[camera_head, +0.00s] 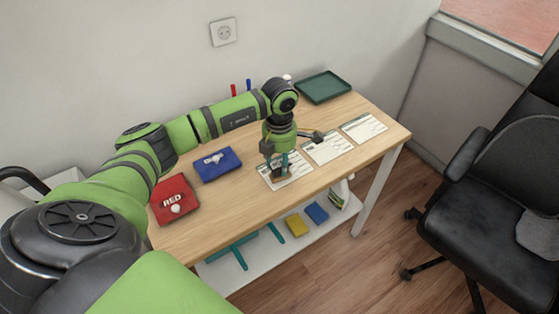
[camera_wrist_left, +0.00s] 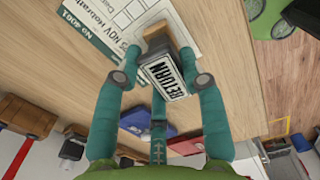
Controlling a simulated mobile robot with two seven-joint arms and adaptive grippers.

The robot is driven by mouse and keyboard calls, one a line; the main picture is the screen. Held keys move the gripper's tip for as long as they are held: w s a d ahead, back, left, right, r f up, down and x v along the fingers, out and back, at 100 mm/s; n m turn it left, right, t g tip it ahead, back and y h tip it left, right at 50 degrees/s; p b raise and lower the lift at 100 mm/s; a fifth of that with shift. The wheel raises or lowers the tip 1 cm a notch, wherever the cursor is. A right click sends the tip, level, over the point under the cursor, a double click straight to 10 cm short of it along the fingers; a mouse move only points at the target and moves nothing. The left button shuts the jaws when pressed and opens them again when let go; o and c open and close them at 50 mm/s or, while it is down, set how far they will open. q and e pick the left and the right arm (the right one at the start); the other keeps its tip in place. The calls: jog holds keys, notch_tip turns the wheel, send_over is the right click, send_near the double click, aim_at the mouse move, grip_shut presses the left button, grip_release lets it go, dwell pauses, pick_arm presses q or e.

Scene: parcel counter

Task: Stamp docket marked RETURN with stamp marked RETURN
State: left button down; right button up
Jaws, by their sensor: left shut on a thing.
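My left gripper (camera_head: 281,168) is shut on a stamp and points down over the left docket (camera_head: 296,175) on the wooden table. In the left wrist view the stamp (camera_wrist_left: 165,72) sits between the teal fingers, and its label reads RETURN. I cannot tell whether the stamp touches the paper. A middle docket (camera_head: 325,149) and a right docket (camera_head: 364,128) lie in the same row, their print too small to read. My right gripper is not in view.
A red pad marked RED (camera_head: 175,203) and a blue pad (camera_head: 218,166) lie on the left of the table. A green tray (camera_head: 323,88) is at the back. My left arm spans the table. A black chair (camera_head: 500,190) stands right.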

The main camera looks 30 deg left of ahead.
pick_arm(q)
jog(key=shift+r+p, duration=0.7)
jog(key=shift+r, duration=0.25)
jog(key=shift+r+p, duration=1.2)
jog(key=shift+r, duration=0.75)
